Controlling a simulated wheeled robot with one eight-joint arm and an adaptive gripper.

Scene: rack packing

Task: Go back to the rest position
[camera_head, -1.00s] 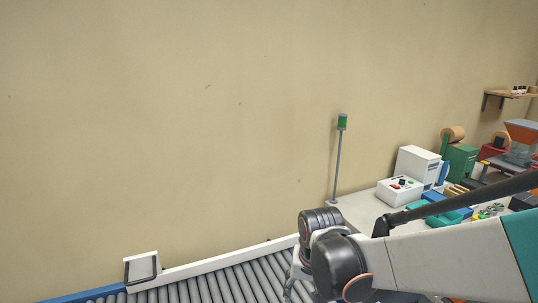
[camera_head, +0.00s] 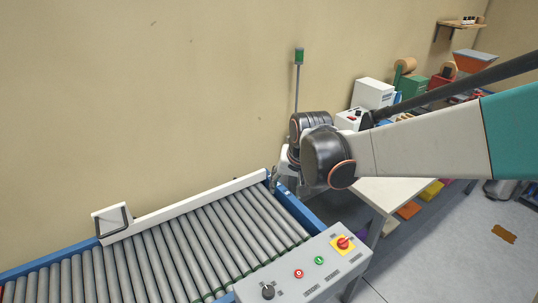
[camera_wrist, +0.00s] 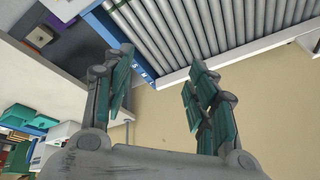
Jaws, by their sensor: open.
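My gripper (camera_wrist: 158,92) shows large in the wrist view, its two teal-padded fingers spread apart with nothing between them. Beyond the fingers are the conveyor's edge and the tan wall. In the head view my arm reaches in from the right, and the gripper end hangs by the right end of the roller conveyor (camera_head: 190,245), mostly hidden behind the arm's dark wrist joints. No held object shows.
A control box (camera_head: 305,272) with red, green and yellow-backed buttons stands at the conveyor's front right. A worktable (camera_head: 395,193) with machines lies behind my arm. A signal pole (camera_head: 297,85) rises near the wall. Open floor (camera_head: 455,250) lies at the right.

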